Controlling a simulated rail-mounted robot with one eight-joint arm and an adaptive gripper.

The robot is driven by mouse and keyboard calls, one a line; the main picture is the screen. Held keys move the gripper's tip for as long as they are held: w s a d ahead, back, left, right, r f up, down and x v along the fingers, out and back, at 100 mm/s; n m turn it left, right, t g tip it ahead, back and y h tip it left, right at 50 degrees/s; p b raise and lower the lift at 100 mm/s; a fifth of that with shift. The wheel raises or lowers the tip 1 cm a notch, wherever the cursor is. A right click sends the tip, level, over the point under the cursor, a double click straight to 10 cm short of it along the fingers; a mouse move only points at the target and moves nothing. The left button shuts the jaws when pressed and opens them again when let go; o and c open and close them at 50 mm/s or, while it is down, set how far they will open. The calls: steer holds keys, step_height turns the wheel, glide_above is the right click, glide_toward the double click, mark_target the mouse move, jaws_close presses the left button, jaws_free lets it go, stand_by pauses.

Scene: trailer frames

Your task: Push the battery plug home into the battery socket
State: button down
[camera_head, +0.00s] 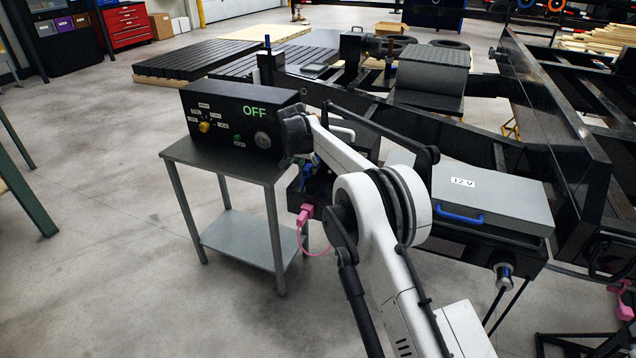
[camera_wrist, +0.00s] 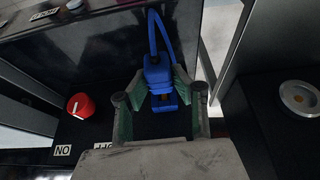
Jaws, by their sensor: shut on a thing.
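In the wrist view a blue plug (camera_wrist: 158,73) with a blue cable is between the fingers of my gripper (camera_wrist: 159,98). The fingers have green inner pads and are closed on the plug. The plug's front end is against a dark surface, and I cannot tell how deep it sits in any socket. The battery socket cannot be clearly made out. In the head view my arm hides most of the gripper; a bit of blue (camera_head: 307,170) shows beside a dark box under the wrist.
A red knob (camera_wrist: 80,105) with labels is left of the gripper; a round metal fitting (camera_wrist: 298,95) is at right. In the head view a control box (camera_head: 225,112) reading OFF stands on a metal table (camera_head: 190,150). A pink plug (camera_head: 304,212) and a 12 V box (camera_head: 500,195) are nearby.

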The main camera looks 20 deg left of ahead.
steer(key=shift+w, duration=0.5)
steer(key=shift+w, duration=0.65)
stand_by(2.2)
steer(key=c, duration=1.4)
jaws_free()
